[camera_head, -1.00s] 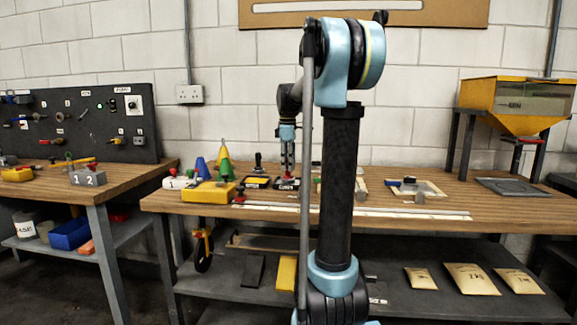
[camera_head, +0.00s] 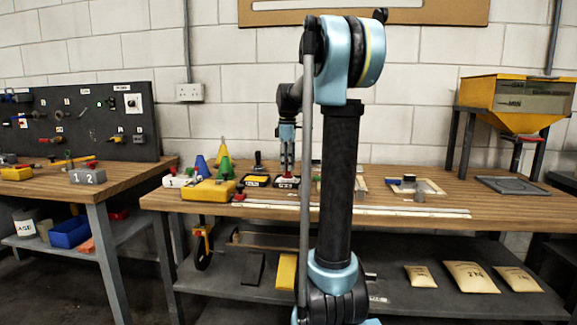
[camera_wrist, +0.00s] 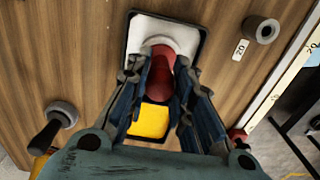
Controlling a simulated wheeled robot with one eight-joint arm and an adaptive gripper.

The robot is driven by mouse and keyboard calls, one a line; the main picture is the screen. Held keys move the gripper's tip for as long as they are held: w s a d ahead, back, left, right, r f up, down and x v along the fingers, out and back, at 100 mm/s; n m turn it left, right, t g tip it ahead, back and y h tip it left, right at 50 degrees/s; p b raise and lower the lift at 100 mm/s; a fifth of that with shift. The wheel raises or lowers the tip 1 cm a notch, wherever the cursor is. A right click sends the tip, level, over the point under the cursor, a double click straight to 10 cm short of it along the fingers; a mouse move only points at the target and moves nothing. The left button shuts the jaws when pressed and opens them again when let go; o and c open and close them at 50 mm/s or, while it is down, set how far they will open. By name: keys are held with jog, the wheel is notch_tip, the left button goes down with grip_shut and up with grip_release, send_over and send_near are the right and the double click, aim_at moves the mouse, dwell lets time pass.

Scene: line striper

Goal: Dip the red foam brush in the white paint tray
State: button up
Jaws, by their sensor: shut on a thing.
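My gripper (camera_wrist: 160,68) is shut on the red foam brush (camera_wrist: 162,60), whose red body shows between the fingers in the wrist view. Directly beyond it is a black-rimmed tray (camera_wrist: 204,36) with a white area (camera_wrist: 150,28) at its far end and a yellow patch (camera_wrist: 152,121) at its near end. I cannot tell whether the brush touches the white surface.
A yellow block (camera_head: 209,192) and blue and green cones (camera_head: 223,168) stand farther left. Long white strips (camera_head: 400,211) lie along the bench front. A yellow hopper (camera_head: 517,103) stands at the right.

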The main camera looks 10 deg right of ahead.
jog(key=shift+r, duration=2.25)
